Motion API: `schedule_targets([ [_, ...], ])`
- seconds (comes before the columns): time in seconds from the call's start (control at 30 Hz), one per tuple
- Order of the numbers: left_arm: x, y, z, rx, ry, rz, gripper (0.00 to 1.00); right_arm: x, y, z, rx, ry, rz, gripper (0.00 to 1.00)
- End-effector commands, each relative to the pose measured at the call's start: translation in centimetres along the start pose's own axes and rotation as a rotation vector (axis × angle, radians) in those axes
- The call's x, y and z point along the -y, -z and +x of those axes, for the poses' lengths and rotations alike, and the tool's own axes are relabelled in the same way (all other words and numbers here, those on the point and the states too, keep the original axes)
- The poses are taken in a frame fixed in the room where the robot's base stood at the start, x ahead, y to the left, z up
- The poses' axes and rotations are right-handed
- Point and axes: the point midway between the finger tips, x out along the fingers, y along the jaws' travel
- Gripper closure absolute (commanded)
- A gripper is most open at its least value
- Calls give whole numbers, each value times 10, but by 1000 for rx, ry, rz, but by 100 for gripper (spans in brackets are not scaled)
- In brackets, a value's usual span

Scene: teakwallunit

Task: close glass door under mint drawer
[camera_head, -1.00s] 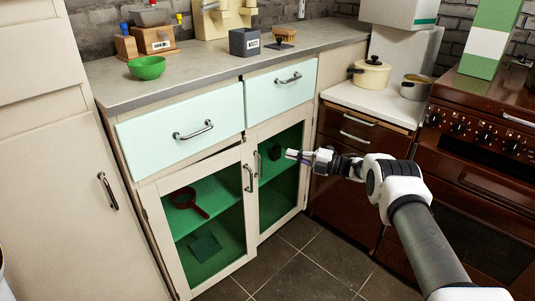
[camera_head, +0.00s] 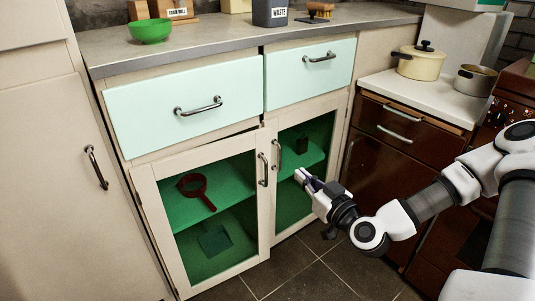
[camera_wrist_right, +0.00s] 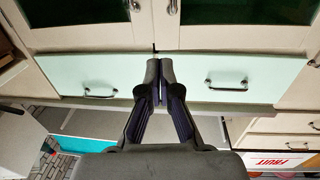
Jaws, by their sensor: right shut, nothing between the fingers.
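The left glass door (camera_head: 264,222) has a cream frame and sits under the left mint drawer (camera_head: 180,109). It stands slightly ajar, its top edge slanting away from the drawer line. Its upright handle (camera_head: 263,170) is near its right edge. The right glass door (camera_head: 337,150) is beside it, under the other mint drawer (camera_head: 312,72). My right gripper (camera_head: 300,176) is in front of the right door, to the right of both door handles. Its fingers are together and empty, also in the right wrist view (camera_wrist_right: 161,62). My left gripper is not in view.
A green bowl (camera_head: 151,30) and a grey waste bin (camera_head: 270,12) stand on the counter (camera_head: 210,47). A brown stove cabinet (camera_head: 380,165) is at the right. A red-handled item (camera_head: 197,190) shows behind the left glass. Tiled floor (camera_head: 300,275) lies open below.

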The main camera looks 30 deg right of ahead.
Motion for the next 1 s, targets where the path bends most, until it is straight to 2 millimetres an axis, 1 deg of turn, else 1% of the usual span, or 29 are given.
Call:
schedule_targets([
  [0.07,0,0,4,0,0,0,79,0,3,4,-11,2,-5,100],
  [0.17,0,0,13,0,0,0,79,0,0,12,-10,4,-10,100],
  [0.27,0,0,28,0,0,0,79,1,-2,26,-13,4,-13,100],
  [0.47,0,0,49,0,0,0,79,0,-1,64,-11,3,-15,100],
  [0.7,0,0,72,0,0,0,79,1,0,115,-12,2,-12,100],
  [0.8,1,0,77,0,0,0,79,0,2,130,-12,2,-9,100],
  [0.9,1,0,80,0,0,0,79,0,3,139,-10,1,-7,100],
  [1.0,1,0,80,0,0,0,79,0,5,142,-9,1,-5,100],
])
